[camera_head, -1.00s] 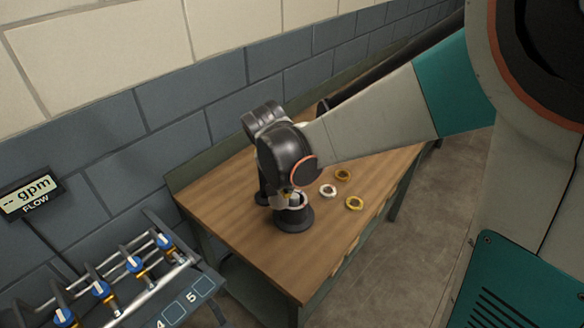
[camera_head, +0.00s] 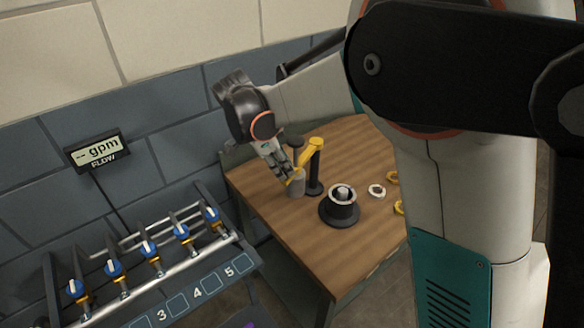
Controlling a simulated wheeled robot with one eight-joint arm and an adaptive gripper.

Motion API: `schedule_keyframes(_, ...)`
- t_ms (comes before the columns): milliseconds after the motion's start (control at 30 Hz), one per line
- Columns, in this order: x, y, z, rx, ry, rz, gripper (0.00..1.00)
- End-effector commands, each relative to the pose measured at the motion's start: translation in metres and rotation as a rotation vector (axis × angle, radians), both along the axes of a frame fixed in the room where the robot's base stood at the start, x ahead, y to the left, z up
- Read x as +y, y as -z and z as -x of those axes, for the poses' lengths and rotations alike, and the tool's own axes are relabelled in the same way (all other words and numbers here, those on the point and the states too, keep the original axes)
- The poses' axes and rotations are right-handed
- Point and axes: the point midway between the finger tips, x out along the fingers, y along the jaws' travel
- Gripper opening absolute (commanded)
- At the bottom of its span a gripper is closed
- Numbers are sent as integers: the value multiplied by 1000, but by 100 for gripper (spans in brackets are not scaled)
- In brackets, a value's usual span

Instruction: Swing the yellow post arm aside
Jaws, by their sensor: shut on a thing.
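The yellow post arm (camera_head: 311,149) sits on top of a black post (camera_head: 315,178) on the wooden table. It slants down and left from the post top, and its free end lies by my fingertips. My gripper (camera_head: 289,176) is shut on the yellow arm near that end, above a grey cylinder (camera_head: 296,187). The fingers partly hide the contact. To the right, a round black casing (camera_head: 340,213) stands apart, with a pale ring and a silver piece at its top.
A valve rack (camera_head: 180,275) with several blue handles stands at lower left, below a flow display (camera_head: 97,150). The table front (camera_head: 300,245) is clear.

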Motion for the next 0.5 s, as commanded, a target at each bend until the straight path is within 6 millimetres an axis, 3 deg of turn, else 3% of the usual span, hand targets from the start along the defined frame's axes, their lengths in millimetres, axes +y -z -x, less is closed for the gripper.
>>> schedule_keyframes(500, 8, 0, -6, -2, 43, -3, 0)
